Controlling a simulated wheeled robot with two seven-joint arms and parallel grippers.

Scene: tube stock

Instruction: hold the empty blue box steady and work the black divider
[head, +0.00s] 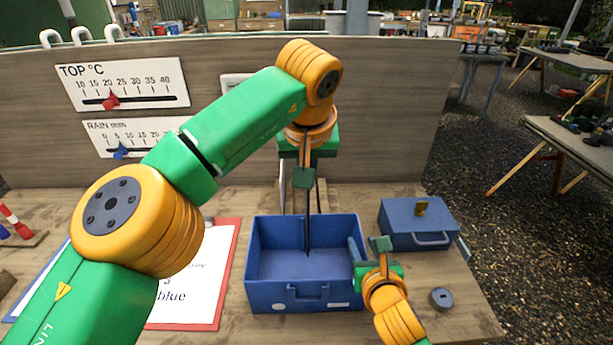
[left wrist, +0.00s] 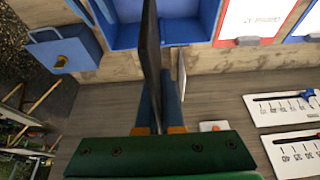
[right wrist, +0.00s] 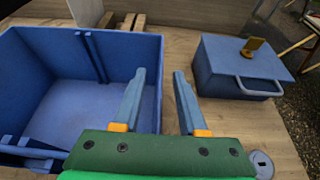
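The blue box (head: 262,298) stands open on the bench, with a bare floor and thin upright ribs on its back wall. My left gripper (head: 307,190) points down above the box. In the left wrist view its fingers are shut on the black divider (left wrist: 151,40), a thin dark plate. In the head view the divider (head: 308,205) hangs nearly edge-on over the box; I cannot tell whether its lower end is inside. My right gripper (right wrist: 160,85) is open astride the box's right wall, one finger inside and one outside, with gaps beside the wall.
A closed blue case (head: 415,228) with a brass clasp stands right of the box. A grey round piece (head: 441,298) lies near the front right edge. A red-edged clipboard (head: 228,255) lies to the left. A wooden panel with gauges (head: 122,84) rises behind.

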